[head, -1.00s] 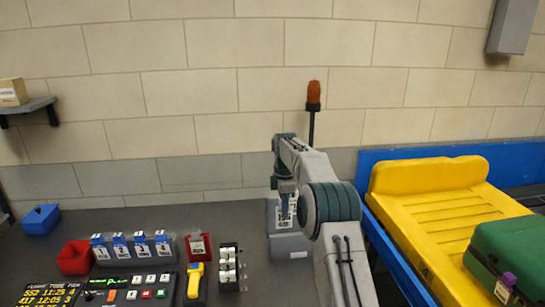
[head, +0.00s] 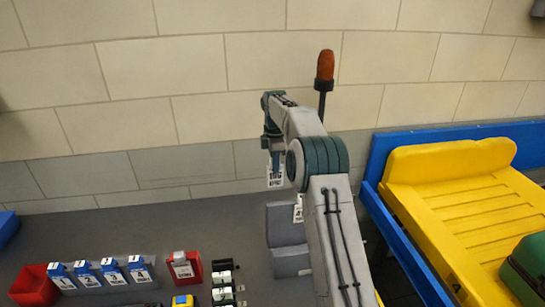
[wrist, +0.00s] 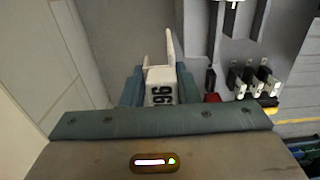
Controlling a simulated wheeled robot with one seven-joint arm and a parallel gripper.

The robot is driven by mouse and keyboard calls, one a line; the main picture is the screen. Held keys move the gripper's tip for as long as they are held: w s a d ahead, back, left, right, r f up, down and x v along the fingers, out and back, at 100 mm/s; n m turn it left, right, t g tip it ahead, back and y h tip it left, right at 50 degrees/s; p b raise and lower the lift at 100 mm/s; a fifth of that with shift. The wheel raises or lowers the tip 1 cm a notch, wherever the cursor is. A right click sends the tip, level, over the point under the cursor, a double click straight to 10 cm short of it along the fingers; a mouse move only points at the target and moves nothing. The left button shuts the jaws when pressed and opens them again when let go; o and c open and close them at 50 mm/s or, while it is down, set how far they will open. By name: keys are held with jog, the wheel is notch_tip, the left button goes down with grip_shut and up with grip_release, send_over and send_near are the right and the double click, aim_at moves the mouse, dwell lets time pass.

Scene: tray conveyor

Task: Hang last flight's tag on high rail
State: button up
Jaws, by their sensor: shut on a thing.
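My gripper (head: 275,160) is shut on a white tag (head: 276,178) with dark printing, held up in front of the wall. The tag also shows in the wrist view (wrist: 160,93), between the two blue-grey fingers, with dark digits on its face; I cannot read its full number surely. Below it in the head view stands a grey two-part box (head: 287,226), with another white label (head: 298,208) partly hidden by my arm. I cannot make out a high rail surely in either view.
Blue numbered tags (head: 100,272) sit in a row beside a red bin (head: 33,286). A red holder (head: 185,268) and a rack with white pieces (head: 223,287) stand nearby. An orange beacon (head: 325,66) rises behind my arm. A yellow tray (head: 450,190) lies right.

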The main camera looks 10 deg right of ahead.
jog(key=shift+s+r, duration=0.15)
jog(key=shift+s, duration=2.2)
jog(key=b, duration=0.5)
send_over(279, 204)
jog(key=shift+s+f+b, duration=0.15)
jog(key=shift+f+b, duration=2.1)
jog(key=shift+f, duration=0.85)
jog(key=shift+f+b, duration=0.85)
jog(key=shift+f, duration=0.9)
jog(key=o, duration=1)
jog(key=shift+o, duration=0.2)
